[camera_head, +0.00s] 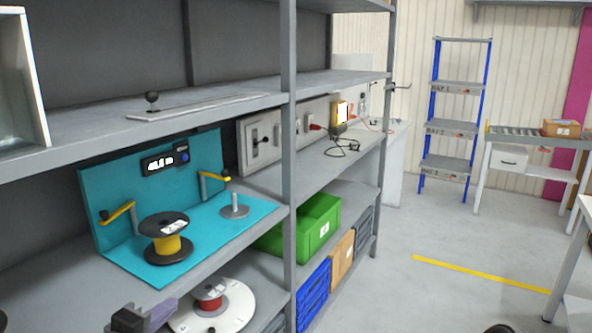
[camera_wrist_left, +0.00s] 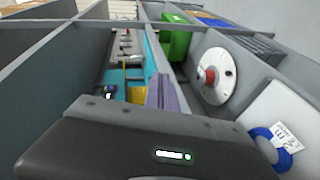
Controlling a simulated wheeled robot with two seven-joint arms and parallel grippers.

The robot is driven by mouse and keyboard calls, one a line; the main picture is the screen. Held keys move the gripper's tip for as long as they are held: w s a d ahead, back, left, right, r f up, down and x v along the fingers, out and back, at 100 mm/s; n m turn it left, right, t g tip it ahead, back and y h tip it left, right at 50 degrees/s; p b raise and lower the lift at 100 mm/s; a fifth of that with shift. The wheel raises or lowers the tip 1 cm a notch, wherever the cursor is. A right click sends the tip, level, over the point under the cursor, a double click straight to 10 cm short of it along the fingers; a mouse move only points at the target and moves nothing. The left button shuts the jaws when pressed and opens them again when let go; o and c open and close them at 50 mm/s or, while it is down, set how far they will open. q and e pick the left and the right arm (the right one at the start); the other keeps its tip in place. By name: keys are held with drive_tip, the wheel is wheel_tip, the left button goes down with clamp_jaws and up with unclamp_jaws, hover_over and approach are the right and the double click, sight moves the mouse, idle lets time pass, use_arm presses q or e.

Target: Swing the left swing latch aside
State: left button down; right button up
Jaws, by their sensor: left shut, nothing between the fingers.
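The left swing latch (camera_head: 118,213) is a yellow arm with a black knob at its left end, on a grey post at the left of the teal reel station (camera_head: 225,220). A reel (camera_head: 167,241) with black flanges and a yellow core stands in front of that post. The right swing latch (camera_head: 213,177) is a similar yellow arm near an empty spindle (camera_head: 235,207). My left gripper (camera_head: 160,312) is low in front of the station, below its front edge and apart from the latch. Its purple-grey fingers (camera_wrist_left: 163,92) are shut and empty. My right gripper is out of view.
A red-cored reel on a white disc (camera_head: 213,305) lies on the lower shelf, close beside my left gripper. A grey shelf upright (camera_head: 289,150) stands right of the station. A green crate (camera_head: 318,225) is beyond it. The upper shelf (camera_head: 60,135) overhangs the station.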

use_arm(q)
drive_tip(key=s+d+f+m+g, duration=0.1)
drive_tip(key=d+f+g, duration=0.15)
drive_tip(key=f, duration=0.55)
drive_tip(key=s+d+f+m+g, duration=0.2)
drive_tip(key=d+f, duration=0.1)
drive_tip(key=f, duration=0.5)
drive_tip(key=s+d+f+m+g, duration=0.1)
drive_tip(key=d+f+g, duration=0.15)
drive_tip(key=f, duration=0.55)
drive_tip(key=s+d+f+m+g, duration=0.3)
drive_tip(key=s+d+f, duration=0.2)
drive_tip(key=s+f, duration=0.4)
drive_tip(key=s+d+f+m+g+p, duration=0.1)
drive_tip(key=s+d+f+m+g, duration=0.3)
drive_tip(key=s+f, duration=0.5)
drive_tip(key=s+d, duration=0.1)
drive_tip(key=s, duration=0.3)
drive_tip(key=shift+f, duration=0.15)
drive_tip(key=c, duration=2.1)
unclamp_jaws()
drive_tip(key=shift+d, duration=0.1)
drive_tip(key=shift+c, duration=0.2)
